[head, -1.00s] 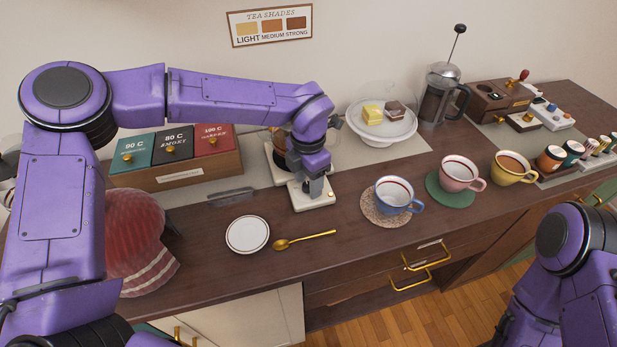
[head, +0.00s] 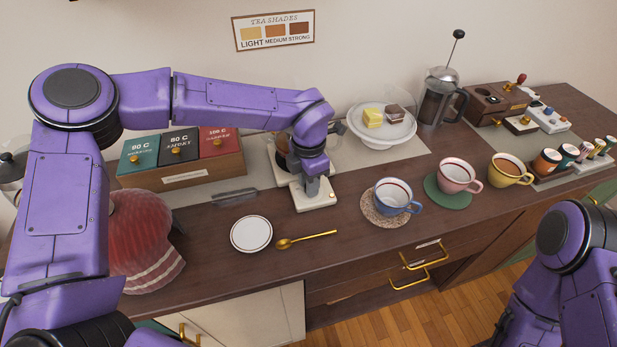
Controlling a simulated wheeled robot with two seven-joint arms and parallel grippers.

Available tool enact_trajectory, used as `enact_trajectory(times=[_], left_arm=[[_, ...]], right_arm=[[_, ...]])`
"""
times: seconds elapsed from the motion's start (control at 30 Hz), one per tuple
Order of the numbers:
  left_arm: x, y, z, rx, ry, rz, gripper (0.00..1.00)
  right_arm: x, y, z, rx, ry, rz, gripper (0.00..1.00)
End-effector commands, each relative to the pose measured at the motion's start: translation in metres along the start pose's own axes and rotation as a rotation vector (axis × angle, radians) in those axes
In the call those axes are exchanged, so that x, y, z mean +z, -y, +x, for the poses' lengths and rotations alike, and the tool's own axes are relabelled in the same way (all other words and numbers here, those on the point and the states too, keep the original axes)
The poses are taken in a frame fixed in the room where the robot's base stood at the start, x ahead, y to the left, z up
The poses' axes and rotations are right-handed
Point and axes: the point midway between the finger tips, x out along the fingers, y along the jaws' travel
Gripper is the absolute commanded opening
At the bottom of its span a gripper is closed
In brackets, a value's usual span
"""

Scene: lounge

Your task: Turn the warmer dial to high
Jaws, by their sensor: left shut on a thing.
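The warmer (head: 318,205) is a cream-coloured unit on the dark counter, left of the blue cup. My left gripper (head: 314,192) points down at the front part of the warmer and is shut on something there. The dial itself is hidden under the gripper, so its setting cannot be read. A small brass-coloured spot shows on the warmer's top right of the gripper. A dark glass vessel (head: 283,148) stands on the warmer's back part, partly behind my left wrist. My right arm shows at the lower right, but its gripper is out of the picture.
A white saucer (head: 251,234) and a gold spoon (head: 306,240) lie in front. The blue cup (head: 393,197) stands close on the right. A tea box (head: 183,173) is at the left, beside a red knitted cosy (head: 146,240). A cake stand (head: 382,137) is behind.

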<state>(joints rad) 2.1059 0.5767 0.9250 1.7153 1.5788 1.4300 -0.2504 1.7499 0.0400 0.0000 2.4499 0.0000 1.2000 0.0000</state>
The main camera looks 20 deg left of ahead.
Motion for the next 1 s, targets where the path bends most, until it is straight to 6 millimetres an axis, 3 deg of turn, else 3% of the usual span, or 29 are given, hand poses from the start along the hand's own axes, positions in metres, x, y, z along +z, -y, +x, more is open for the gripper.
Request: enact_trajectory(times=[0.5,1.0], left_arm=[[-0.002,0.002,-0.004,-0.007,-0.005,0.459,0.0],[-0.002,0.003,0.001,-0.008,-0.004,0.842,0.0]], right_arm=[[-0.027,-0.006,-0.065,0.0,0.0,0.0,0.43],[-0.041,-0.009,-0.098,0.0,0.0,0.0,0.43]])
